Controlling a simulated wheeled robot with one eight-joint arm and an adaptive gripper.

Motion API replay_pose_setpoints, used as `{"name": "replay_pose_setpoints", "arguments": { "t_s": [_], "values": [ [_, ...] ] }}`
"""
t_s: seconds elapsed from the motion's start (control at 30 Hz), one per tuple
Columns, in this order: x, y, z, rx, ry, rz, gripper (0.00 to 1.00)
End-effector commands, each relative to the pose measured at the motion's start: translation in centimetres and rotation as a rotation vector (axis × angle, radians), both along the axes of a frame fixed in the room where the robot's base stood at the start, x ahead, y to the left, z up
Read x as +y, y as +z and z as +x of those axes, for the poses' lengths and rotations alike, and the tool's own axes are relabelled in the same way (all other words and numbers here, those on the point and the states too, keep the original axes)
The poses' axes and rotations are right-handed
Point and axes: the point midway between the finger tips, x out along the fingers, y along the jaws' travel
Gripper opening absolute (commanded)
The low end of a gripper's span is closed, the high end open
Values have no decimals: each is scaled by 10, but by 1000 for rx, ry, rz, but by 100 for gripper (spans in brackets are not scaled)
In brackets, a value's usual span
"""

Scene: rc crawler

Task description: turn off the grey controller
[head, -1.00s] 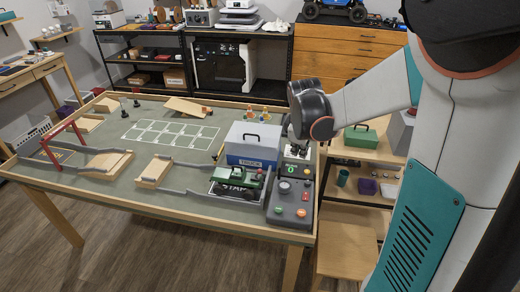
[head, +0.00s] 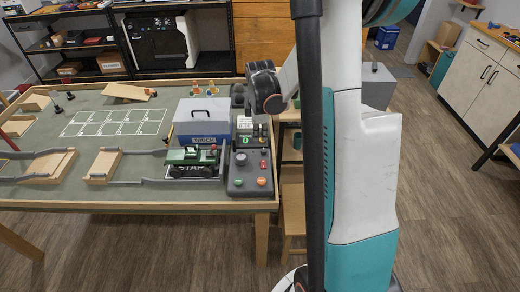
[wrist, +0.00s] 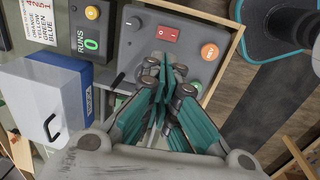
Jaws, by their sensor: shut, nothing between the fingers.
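The grey controller (head: 245,184) sits at the table's front right corner. In the head view, the red switch (head: 264,164) is small, and my gripper's fingers are not clear beneath the dark wrist.
A green truck (head: 190,157) stands on the start pad left of the controller. A blue-and-white truck case (head: 203,118) is behind it. A black and yellow runs counter (wrist: 91,30) adjoins the controller. The table (head: 100,200) ends just right of the controller.

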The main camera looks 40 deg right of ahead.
Motion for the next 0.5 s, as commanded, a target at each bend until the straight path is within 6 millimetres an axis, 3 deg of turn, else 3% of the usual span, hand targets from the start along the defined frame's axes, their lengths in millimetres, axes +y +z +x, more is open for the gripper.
{"name": "replay_pose_setpoints", "arguments": {
  "t_s": [0.5],
  "values": [
    [-7, -93, 9, -1, -1, -1, 0]
  ]
}}
